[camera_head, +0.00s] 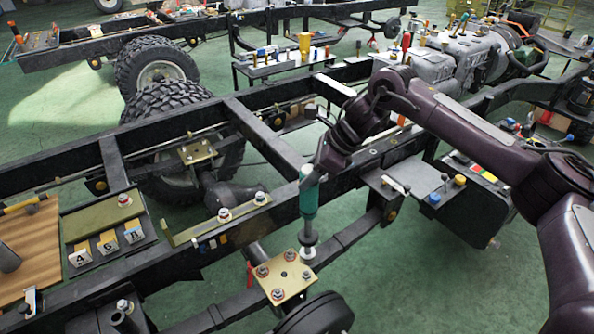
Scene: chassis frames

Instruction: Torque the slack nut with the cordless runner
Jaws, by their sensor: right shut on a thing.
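My right gripper (312,166) is shut on the teal cordless runner (309,196), which hangs upright with its pale nose pointing down. The nose is at the back right corner of a tan plate (285,285) on the chassis frame. Several nuts on pale washers show on this plate, among them a back nut (289,255), a left nut (262,271) and a front nut (278,294). I cannot tell which nut is slack, or whether the runner's nose touches one. My left gripper is out of view.
Black chassis rails (345,238) run around the plate. An olive bracket with two bolts (224,214) lies to its left. Blocks marked with characters (107,243) and a wooden board (30,255) are at far left. Large tyres (185,130) stand behind.

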